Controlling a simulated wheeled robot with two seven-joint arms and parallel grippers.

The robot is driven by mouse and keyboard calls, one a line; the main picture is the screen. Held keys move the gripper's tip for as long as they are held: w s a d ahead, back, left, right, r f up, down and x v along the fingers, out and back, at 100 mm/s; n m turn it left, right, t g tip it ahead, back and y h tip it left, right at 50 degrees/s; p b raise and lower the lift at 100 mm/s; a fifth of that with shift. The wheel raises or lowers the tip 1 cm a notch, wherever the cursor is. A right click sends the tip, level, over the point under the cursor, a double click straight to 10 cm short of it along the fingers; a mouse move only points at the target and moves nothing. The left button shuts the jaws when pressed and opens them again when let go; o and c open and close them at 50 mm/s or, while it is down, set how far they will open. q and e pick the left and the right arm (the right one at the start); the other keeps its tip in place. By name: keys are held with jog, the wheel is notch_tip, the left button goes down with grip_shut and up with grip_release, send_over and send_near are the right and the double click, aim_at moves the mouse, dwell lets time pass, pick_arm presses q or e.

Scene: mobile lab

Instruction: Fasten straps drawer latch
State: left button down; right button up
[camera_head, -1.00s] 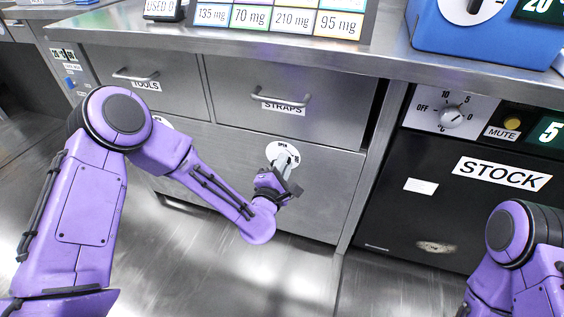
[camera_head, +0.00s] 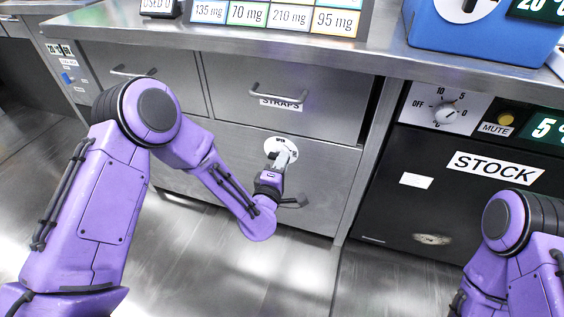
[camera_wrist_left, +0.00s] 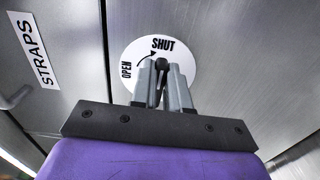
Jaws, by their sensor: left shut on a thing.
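The straps drawer (camera_head: 325,108) has a STRAPS label and a bar handle, and its front looks flush with the cabinet. Its latch is a round white dial plate (camera_head: 272,146) on the panel below. In the left wrist view the dial plate (camera_wrist_left: 186,60) reads OPEN at left and SHUT at top, with a curved arrow from OPEN toward SHUT. My left gripper (camera_head: 282,158) is at the dial. Its grey fingers (camera_wrist_left: 162,82) are closed around the dark latch lever (camera_wrist_left: 161,64), which is mostly hidden between them and points toward SHUT. My right gripper is out of view.
The tools drawer (camera_head: 150,88) is to the left, partly behind my left arm. A black STOCK unit (camera_head: 400,210) with a knob stands at right. The steel counter (camera_head: 385,55) overhangs above, carrying a dose board and a blue device (camera_head: 450,40). Bare floor lies below.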

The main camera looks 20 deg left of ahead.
pick_arm(q)
jog(key=shift+f, duration=0.1)
jog(key=c, duration=1.1)
grip_release()
jog(key=s, duration=0.3)
jog(key=s+p, duration=0.1)
jog(key=s, duration=0.6)
jog(key=shift+s+a+p, duration=0.25)
jog(key=shift+s+p, duration=0.05)
jog(key=shift+s, duration=0.05)
